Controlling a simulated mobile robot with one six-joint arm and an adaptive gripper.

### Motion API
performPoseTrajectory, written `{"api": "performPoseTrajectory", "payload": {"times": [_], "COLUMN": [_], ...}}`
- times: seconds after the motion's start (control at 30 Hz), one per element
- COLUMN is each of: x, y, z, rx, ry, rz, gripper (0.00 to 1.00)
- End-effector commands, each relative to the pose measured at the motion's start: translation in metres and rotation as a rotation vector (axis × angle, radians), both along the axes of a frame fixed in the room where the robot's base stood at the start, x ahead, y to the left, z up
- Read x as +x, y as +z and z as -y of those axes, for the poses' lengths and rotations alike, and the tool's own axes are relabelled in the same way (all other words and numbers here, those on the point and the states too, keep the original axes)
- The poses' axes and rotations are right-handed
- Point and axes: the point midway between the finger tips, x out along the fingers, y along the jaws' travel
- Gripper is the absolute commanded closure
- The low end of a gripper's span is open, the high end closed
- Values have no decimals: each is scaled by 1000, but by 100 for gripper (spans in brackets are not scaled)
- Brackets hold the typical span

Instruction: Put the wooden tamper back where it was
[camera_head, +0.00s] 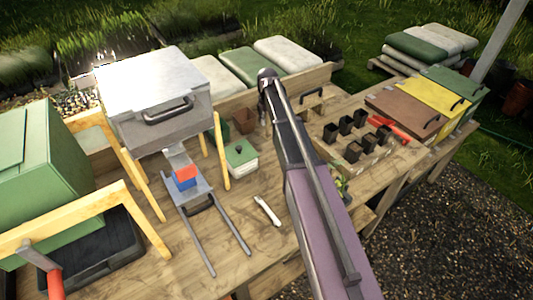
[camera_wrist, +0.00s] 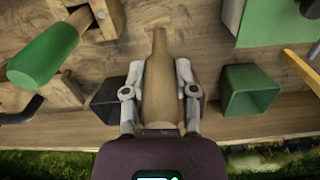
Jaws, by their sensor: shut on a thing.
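In the wrist view my gripper (camera_wrist: 160,92) is shut on the wooden tamper (camera_wrist: 160,60), a tan, bottle-shaped piece of wood with a narrow neck. The tamper lies between the two fingers, its neck pointing to the top of the picture. The wooden bench (camera_wrist: 200,55) is behind it; I cannot tell how far above the wood the tamper is. In the head view my arm covers the gripper and the tamper.
A green-handled tool (camera_wrist: 45,50) and a wooden block (camera_wrist: 95,15) are farther left. In the head view, a lidded tin (camera_head: 241,160) and several small pots (camera_head: 353,152) stand on the bench.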

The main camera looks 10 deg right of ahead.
Motion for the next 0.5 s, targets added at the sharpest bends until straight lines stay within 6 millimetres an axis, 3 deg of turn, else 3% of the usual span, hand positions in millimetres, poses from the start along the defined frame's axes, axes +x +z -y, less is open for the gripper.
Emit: {"api": "performPoseTrajectory", "payload": {"times": [0.17,0.5], "x": [-32,-132], "y": [0,-1], "z": [8,31], "rx": [0,1], "ry": [-31,-149], "rz": [0,-1], "gripper": [100,100]}}
